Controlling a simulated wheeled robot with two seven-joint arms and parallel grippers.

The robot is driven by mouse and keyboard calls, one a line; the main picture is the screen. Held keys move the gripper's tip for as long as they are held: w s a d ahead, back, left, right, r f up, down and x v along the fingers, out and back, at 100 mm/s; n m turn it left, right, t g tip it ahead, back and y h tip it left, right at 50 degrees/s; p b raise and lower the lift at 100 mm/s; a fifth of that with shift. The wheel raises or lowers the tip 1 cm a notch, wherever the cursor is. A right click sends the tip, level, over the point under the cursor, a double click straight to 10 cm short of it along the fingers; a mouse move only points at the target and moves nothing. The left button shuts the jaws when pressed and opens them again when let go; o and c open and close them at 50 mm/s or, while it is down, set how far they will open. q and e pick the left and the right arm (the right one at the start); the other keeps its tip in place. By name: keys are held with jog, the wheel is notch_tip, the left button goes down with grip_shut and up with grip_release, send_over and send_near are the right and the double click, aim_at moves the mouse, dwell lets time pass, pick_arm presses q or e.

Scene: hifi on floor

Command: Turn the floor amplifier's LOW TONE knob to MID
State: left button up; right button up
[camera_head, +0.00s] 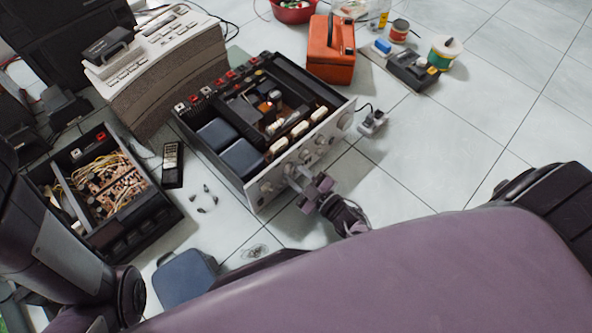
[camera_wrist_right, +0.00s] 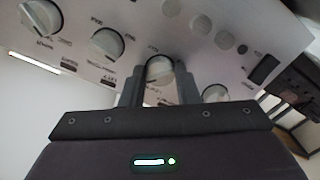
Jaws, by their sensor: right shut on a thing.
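The open-topped amplifier (camera_head: 325,140) sits on the floor with its silver front panel facing me. Several knobs line the panel. My right gripper (camera_head: 297,176) is at the panel. In the right wrist view its two fingers (camera_wrist_right: 160,85) are closed around the sides of a round silver knob (camera_wrist_right: 160,70). Other knobs sit beside it, one at upper left (camera_wrist_right: 108,43), one at far left (camera_wrist_right: 41,18) and one at lower right (camera_wrist_right: 215,94). The printed labels are too blurred to read surely. My left arm shows at the left, but its gripper is out of view.
An opened black unit (camera_head: 105,190) and a dark remote (camera_head: 173,165) lie left of the amplifier, with small loose parts (camera_head: 205,198) nearby. An orange case (camera_head: 331,52) stands behind. A blue pouch (camera_head: 185,278) lies in front.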

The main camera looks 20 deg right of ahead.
jog(key=shift+n, duration=0.3)
jog(key=o, duration=1)
jog(key=shift+c, duration=0.2)
